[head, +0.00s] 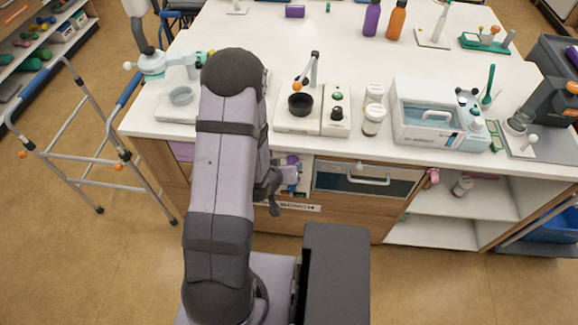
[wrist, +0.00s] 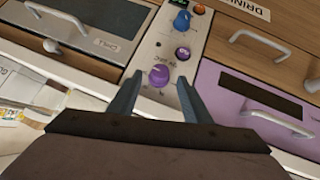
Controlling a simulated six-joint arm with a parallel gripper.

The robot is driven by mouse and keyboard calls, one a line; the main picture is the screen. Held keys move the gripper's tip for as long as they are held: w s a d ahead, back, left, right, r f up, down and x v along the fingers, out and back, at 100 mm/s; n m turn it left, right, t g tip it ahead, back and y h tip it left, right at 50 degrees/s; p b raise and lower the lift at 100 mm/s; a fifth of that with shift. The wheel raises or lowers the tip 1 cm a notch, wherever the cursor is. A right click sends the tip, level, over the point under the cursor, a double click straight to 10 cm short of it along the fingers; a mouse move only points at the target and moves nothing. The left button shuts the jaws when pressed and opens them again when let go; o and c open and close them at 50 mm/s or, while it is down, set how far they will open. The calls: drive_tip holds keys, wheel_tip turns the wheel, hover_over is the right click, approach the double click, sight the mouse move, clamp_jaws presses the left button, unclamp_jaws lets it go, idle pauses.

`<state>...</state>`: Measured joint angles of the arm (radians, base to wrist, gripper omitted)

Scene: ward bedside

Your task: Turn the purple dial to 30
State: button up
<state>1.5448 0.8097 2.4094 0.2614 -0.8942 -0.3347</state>
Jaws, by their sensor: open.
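The purple dial (wrist: 159,75) sits at the lower end of a pale control panel (wrist: 170,45) on the cabinet front, in the wrist view. Small marks surround it, too small to read. My gripper (wrist: 161,92) is open, with one finger to the left of the dial and one to the right. The fingers look apart from the dial. In the head view my gripper (head: 275,190) is down at the cabinet front by the panel, and my arm hides part of that area. The dial shows there only as a small purple patch, partly hidden.
A lilac drawer (wrist: 240,100) with a white handle lies to the right. A dark-fronted drawer (wrist: 85,38) with a handle lies to the left. The countertop (head: 225,35) above holds several devices.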

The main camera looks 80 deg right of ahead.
drive_tip(key=shift+v, duration=2)
